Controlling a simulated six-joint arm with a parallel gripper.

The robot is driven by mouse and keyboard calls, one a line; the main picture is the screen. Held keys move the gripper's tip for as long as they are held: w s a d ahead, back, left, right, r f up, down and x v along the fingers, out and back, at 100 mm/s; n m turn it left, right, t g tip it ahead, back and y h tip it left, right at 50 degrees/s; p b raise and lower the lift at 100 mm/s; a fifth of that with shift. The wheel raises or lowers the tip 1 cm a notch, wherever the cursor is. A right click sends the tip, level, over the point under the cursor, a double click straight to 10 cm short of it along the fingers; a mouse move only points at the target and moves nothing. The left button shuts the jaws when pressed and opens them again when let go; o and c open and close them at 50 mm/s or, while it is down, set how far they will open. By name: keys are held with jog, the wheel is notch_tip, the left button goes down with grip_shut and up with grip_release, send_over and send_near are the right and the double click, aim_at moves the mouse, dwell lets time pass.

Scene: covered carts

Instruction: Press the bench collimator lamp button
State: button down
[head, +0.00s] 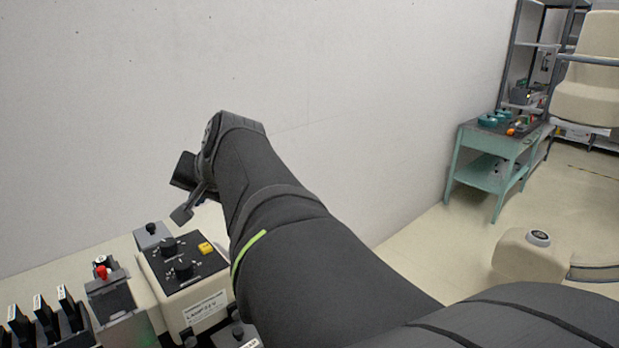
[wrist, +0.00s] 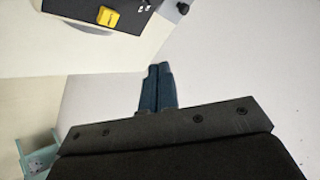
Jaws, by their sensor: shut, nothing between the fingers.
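A beige lamp box (head: 187,308) with a black top panel and a label reading LAMP stands at the lower left of the head view. A yellow button (head: 206,248) is at the panel's far right corner, beside two black knobs. The button also shows at the upper left of the wrist view (wrist: 107,16). My gripper (head: 182,214) is above and beyond the box, against the wall in the picture. In the wrist view its dark blue fingers (wrist: 158,72) are together and empty, below and right of the button, apart from it.
Left of the box stands a grey device with a red button (head: 102,272), and a rack of black plates (head: 43,318). A small grey box with a black knob (head: 151,234) is behind. A green cart (head: 490,165) stands far right. A plain wall is behind.

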aim_at(208, 249)
jog(key=shift+f, duration=4.1)
jog(key=shift+f, duration=0.1)
jog(key=shift+f, duration=0.35)
jog(key=shift+f, duration=0.4)
jog(key=shift+r, duration=0.85)
jog(key=shift+r, duration=2.5)
